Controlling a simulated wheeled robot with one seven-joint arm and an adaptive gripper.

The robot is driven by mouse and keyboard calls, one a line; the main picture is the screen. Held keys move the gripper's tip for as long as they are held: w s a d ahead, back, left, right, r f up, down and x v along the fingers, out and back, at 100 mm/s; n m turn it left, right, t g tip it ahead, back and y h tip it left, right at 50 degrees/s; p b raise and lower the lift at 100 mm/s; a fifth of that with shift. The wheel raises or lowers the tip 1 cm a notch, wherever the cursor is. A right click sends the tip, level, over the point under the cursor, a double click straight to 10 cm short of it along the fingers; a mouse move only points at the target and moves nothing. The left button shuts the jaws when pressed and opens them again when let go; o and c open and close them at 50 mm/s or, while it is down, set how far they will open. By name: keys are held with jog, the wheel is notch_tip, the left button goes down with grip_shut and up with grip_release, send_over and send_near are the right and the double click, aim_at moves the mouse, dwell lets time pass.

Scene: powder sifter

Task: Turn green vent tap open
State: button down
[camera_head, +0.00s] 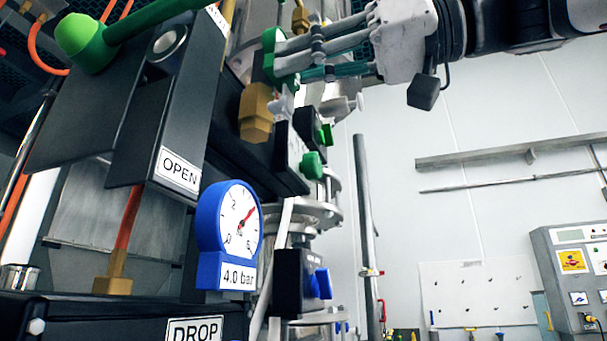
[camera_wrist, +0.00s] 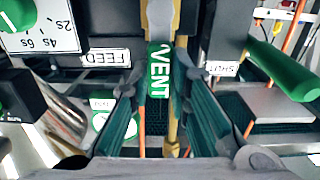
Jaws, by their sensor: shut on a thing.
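The green vent tap (camera_wrist: 159,72) bears the white word VENT and stands between my fingers in the wrist view. In the head view, its green handle (camera_head: 269,46) shows at the upper middle, partly hidden behind my fingers. My gripper (camera_head: 283,63) reaches in from the upper right and is shut on the tap handle. In the wrist view, its two teal-padded fingers (camera_wrist: 161,82) stand on either side of the handle. A brass fitting (camera_head: 256,112) is below the handle in the head view.
A large green lever (camera_head: 90,42) and a black block with an OPEN plate (camera_head: 179,172) are at left. A blue gauge (camera_head: 238,222) reads about 4 bar. Labels FEED (camera_wrist: 106,57) and SHUT (camera_wrist: 224,69) flank the tap. Open room lies at right.

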jog(key=c, duration=1.5)
grip_release()
jog(key=v, duration=1.2)
